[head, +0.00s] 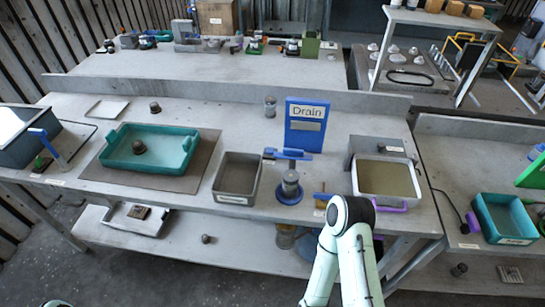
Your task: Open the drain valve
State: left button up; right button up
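A blue sign reading "Drain" (305,125) stands upright on the middle of the workbench. Just in front of it is the drain valve (290,185), a grey upright body on a round blue base. A blue lever handle (287,154) lies across its top, roughly level and pointing left-right in the picture. My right arm shows at the bottom, right of the valve, bent at a dark joint. Only a small pale piece of my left arm seems to show at the bottom left edge, with no gripper.
A grey open bin (238,178) stands close left of the valve. A box with a tan inside (387,179) and purple handle is to the right. A small orange-and-blue item (320,198) lies near the front edge. A teal tray (150,148) sits farther left.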

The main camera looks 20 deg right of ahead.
aim_at(324, 196)
jog(key=z, duration=1.45)
jog(key=l, duration=0.35)
